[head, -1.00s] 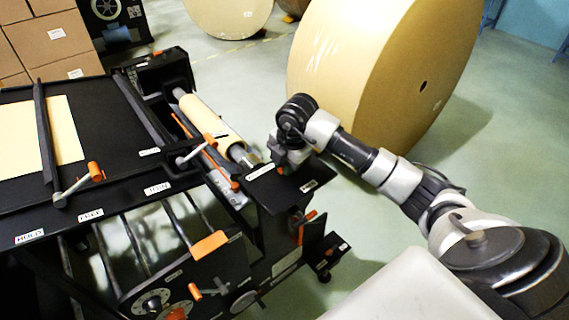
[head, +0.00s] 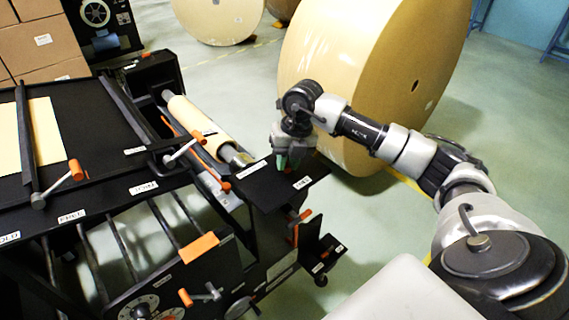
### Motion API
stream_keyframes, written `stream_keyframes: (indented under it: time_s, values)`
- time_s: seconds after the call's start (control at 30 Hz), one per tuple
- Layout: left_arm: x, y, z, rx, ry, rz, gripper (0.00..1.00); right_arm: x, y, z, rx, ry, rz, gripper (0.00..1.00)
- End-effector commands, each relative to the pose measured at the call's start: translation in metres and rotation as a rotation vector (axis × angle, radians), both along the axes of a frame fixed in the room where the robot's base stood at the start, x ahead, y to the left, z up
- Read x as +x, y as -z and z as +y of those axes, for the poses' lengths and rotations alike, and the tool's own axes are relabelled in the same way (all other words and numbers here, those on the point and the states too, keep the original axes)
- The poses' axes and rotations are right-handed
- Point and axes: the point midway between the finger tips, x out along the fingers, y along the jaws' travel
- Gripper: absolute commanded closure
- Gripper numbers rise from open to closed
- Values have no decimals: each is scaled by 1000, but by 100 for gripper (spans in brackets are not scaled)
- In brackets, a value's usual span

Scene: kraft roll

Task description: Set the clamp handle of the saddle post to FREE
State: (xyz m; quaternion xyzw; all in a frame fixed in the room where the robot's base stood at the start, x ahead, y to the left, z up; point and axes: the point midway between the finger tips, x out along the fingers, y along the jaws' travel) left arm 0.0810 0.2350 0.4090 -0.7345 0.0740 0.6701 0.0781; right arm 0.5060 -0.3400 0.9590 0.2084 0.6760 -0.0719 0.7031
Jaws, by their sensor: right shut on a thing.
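My right gripper (head: 288,160) is at the top of the black plate (head: 275,195) at the right end of the machine, pointing down. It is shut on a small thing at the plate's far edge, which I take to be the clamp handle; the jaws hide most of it. Two white labels lie on the plate, one left of the gripper (head: 252,170) and one to its right (head: 302,182). Their print is too small to read surely. The gripper is between them, beyond their line. My left gripper is not in view.
A lever with an orange grip (head: 74,170) is on the machine's left, near a FREE label (head: 72,217). Another lever (head: 183,152) is by the paper-covered roller (head: 203,125). A big kraft roll (head: 370,70) stands close behind my right arm. Floor at right is clear.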

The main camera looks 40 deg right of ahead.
Motion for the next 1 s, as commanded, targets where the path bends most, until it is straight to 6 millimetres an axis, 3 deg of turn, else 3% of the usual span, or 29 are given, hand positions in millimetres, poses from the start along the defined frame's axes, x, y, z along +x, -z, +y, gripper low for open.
stream_keyframes:
  time_s: [0.5, 1.0]
  values:
    - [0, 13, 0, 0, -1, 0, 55, 0, -1, -11, -2, -388, -3, 100]
    - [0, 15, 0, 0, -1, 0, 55, 0, -1, -13, -2, -496, -3, 100]
